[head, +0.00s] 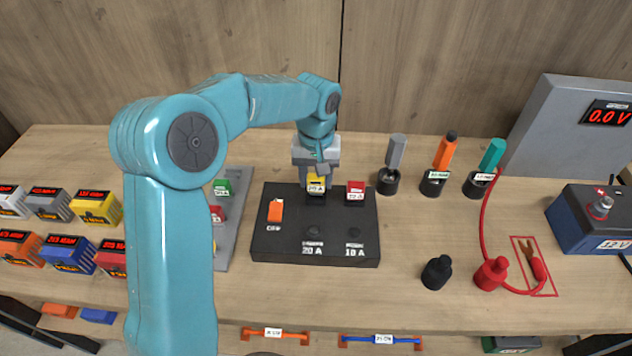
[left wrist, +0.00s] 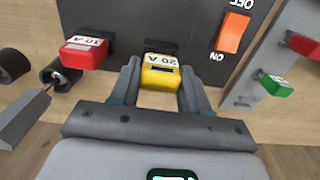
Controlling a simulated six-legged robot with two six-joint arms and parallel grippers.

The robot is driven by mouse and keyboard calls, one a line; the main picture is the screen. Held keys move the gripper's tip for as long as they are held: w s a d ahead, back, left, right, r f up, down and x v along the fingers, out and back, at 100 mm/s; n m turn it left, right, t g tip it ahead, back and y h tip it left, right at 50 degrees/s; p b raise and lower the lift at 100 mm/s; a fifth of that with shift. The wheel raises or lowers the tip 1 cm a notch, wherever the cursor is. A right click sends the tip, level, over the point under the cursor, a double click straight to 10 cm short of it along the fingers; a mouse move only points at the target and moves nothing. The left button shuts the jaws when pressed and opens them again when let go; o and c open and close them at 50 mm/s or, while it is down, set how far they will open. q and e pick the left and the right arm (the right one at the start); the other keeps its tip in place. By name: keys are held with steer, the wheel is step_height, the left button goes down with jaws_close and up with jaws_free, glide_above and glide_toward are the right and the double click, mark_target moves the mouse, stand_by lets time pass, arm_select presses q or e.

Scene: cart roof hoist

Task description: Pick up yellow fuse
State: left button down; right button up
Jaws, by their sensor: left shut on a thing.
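The yellow fuse (head: 316,184), labelled 20 A, is at the back edge of the black fuse panel (head: 270,240). My left gripper (head: 316,178) reaches down to it from behind and is shut on it. In the left wrist view the yellow fuse (left wrist: 160,72) sits between the two fingers, close to the dark slot in the panel. I cannot tell whether it is still seated in the slot. My right gripper is not in view.
A red 10 A fuse (head: 355,190) is just right of the yellow one. An orange switch (head: 275,211) is on the panel's left. Holders with grey, orange and teal tools (head: 491,155) stand at right. A grey tray (head: 235,240) with fuses lies left.

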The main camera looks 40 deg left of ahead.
arm_select(q)
step_height(320, 180, up, 18)
steer(key=p, duration=0.1)
steer(key=shift+p, duration=0.45)
steer(key=shift+a, duration=0.1)
